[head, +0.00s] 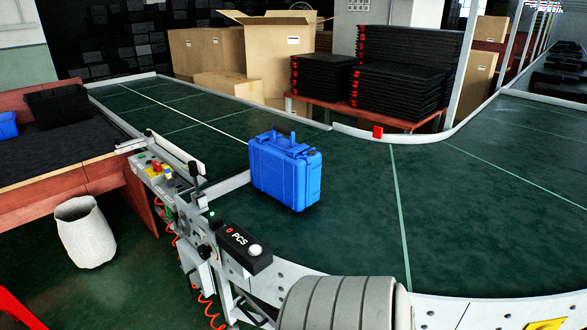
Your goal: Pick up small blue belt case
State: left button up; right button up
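A small blue case (286,172) with a handle on top stands upright on the dark green conveyor belt (360,235), near the belt's inner edge by the control post. Its broad side and one narrow side show, and nothing touches it from above. Neither my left gripper nor my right gripper shows in the head view.
A control post with a black PCS box (245,249) stands in front of the case at the belt edge. Cardboard boxes (270,62) and stacked black trays (405,70) stand behind the belt. A work table (70,150) is at left, with a white bin (86,232) below. The belt right of the case is clear.

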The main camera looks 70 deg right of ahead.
aim_at(289, 171)
jog(key=z, duration=0.35)
jog(key=k+z, duration=0.15)
jog(key=z, duration=0.55)
jog(key=k+l, duration=0.05)
